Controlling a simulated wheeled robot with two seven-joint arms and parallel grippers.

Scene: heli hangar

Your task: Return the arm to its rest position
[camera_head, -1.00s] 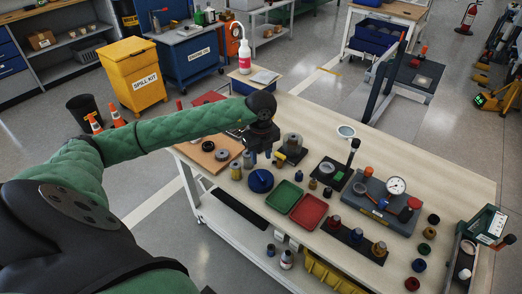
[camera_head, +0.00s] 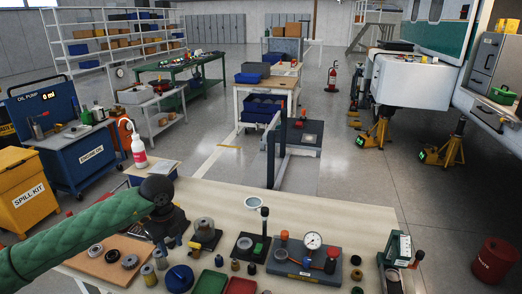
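My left arm in its green sleeve reaches in from the left edge over the workbench (camera_head: 330,212). My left gripper (camera_head: 170,242) hangs from the dark wrist and points down above the bench's left part, near small metal parts and a brown board (camera_head: 100,262). It is small and dark, and I cannot tell whether its fingers are open or hold anything. My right arm and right gripper are not in view.
A dial gauge fixture (camera_head: 311,243), a blue dish (camera_head: 180,278), a green tray (camera_head: 211,283) and a red tray (camera_head: 241,286) are on the bench. A white-and-red bottle (camera_head: 138,150) stands behind the arm. Floor beyond the bench's right is clear around a red drum (camera_head: 494,262).

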